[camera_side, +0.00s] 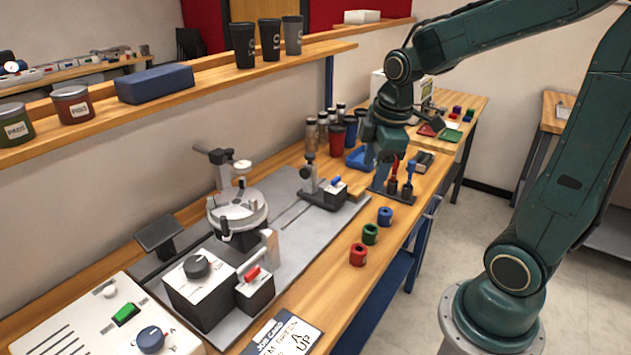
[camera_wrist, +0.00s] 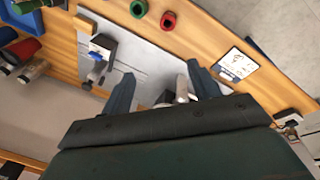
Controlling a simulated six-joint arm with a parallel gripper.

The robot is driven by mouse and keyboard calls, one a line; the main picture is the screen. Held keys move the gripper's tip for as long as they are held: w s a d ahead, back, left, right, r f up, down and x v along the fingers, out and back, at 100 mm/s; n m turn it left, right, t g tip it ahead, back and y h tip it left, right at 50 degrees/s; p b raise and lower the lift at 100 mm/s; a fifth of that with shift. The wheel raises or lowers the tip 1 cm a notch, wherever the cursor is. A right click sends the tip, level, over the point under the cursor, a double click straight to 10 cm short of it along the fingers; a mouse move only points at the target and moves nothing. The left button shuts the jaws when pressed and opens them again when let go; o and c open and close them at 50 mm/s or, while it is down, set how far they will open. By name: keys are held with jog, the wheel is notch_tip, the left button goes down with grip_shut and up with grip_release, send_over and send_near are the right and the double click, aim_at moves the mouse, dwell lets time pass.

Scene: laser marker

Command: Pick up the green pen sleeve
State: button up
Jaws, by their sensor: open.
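The green pen sleeve (camera_side: 370,234) is a short, hollow cylinder on the wooden bench, near its front edge. It stands between a red sleeve (camera_side: 358,255) and a blue sleeve (camera_side: 385,216). In the wrist view the green sleeve (camera_wrist: 138,8) is at the top edge, left of the red sleeve (camera_wrist: 168,20). The blue sleeve is out of that view. My gripper (camera_wrist: 160,70) is open, its two fingers spread wide with nothing held. In the side view it hangs above the bench, farther back than the sleeves and apart from them; its fingertips are hard to make out there.
A rotary marking fixture (camera_side: 238,212) and a clamp post (camera_side: 322,190) stand on a grey plate left of the sleeves. A rack (camera_side: 392,193) with red and blue upright tools stands beyond them. A job card (camera_side: 283,335) lies nearer the camera. Bench around the sleeves is clear.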

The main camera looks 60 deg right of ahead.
jog(key=w+d+f+n+g, duration=0.2)
jog(key=d+f+n, duration=0.4)
jog(key=d+f, duration=0.3)
jog(key=shift+w+f+y, duration=0.4)
jog(key=shift+w+f, duration=0.05)
jog(key=shift+f, duration=0.4)
jog(key=shift+f, duration=0.1)
send_over(371, 230)
jog(key=shift+s+a+f, duration=0.1)
jog(key=shift+a+f, duration=0.05)
jog(key=shift+f, duration=1.25)
jog(key=shift+a+f, duration=0.15)
jog(key=shift+f, duration=1.25)
jog(key=shift+s+a+f, duration=0.1)
jog(key=shift+a+f, duration=0.05)
jog(key=shift+f, duration=1.25)
jog(key=shift+f, duration=0.1)
jog(key=shift+f, duration=2.5)
jog(key=c, duration=1.1)
jog(key=shift+o, duration=0.2)
